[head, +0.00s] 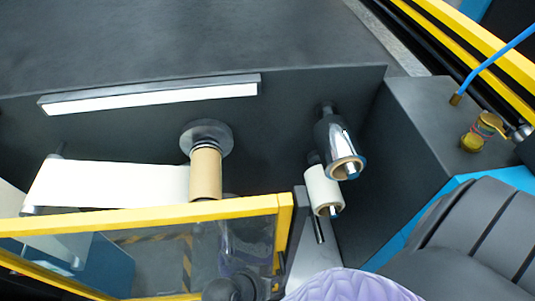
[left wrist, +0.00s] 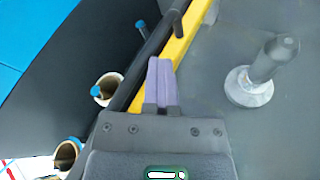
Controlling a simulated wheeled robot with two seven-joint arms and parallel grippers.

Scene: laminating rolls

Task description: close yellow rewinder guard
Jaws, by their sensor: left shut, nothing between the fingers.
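The yellow rewinder guard (head: 150,217) is a yellow frame with a clear pane at the lower left of the head view. Its top bar runs from the left edge to a corner near the picture's middle. In the left wrist view, a yellow bar (left wrist: 192,38) with a dark rail beside it runs past my left gripper (left wrist: 162,65). The purple fingers are shut together with nothing between them, close to this bar. Whether they touch it I cannot tell. In the head view, a blurred purplish shape shows through the pane.
A cream web runs to a brown roll (head: 206,174). A metal spindle (head: 338,145) and a white roll (head: 322,188) stick out of the dark wall right of the guard. A grey post (left wrist: 265,75) stands at the right in the wrist view. A brass fitting (head: 482,132) sits at the right.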

